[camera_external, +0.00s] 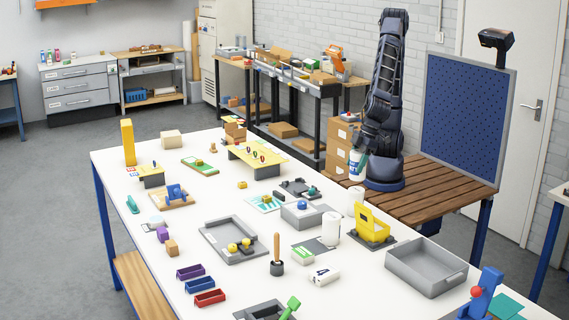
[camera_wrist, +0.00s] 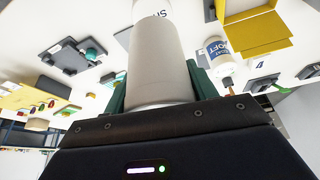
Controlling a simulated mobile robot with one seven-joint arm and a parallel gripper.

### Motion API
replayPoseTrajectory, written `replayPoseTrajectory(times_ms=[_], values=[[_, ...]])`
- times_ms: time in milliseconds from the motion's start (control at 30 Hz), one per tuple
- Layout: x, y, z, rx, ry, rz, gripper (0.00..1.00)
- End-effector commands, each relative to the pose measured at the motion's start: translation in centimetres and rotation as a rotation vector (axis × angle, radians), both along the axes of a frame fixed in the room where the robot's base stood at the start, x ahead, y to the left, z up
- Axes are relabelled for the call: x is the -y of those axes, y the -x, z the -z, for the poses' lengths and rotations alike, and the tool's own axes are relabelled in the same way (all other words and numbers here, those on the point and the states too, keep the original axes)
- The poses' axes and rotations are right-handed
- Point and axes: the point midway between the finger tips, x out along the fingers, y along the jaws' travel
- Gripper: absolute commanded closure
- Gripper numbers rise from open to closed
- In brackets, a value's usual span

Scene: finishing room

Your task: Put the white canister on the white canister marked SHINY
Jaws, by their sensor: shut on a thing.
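My gripper (camera_external: 361,165) is shut on a white canister (camera_external: 355,165) with blue lettering and holds it roughly upright over the table's back edge. In the wrist view the held canister (camera_wrist: 160,60) fills the middle between the green fingers, its plain side toward me. Another white canister (camera_external: 356,196) stands just below it; in the wrist view this canister (camera_wrist: 150,8) shows the letters "SH", the rest hidden or cut off. I cannot tell whether the two touch.
A yellow stand (camera_external: 372,226) and a grey open bin (camera_external: 426,268) are nearby on the white table. A white piece marked 4 (camera_external: 324,275) lies in front. My base stands on a wooden bench (camera_external: 430,186).

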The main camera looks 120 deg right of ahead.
Motion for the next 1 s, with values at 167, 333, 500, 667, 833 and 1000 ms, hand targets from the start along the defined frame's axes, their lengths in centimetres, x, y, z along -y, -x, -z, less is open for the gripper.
replayPoseTrajectory(times_ms=[167, 333, 500, 667, 833, 1000], values=[[0.0, 0.0, 1.2, -0.001, -0.001, -0.001, 0.75], [0.0, 0.0, 3.5, -0.001, 0.002, -0.002, 0.75], [0.0, 0.0, 4.4, 0.000, -0.001, 0.000, 0.75], [0.0, 0.0, 4.3, 0.000, -0.001, 0.000, 0.75], [0.0, 0.0, 4.6, 0.000, -0.001, 0.000, 0.39], [0.0, 0.0, 4.6, 0.000, -0.001, 0.000, 0.21]])
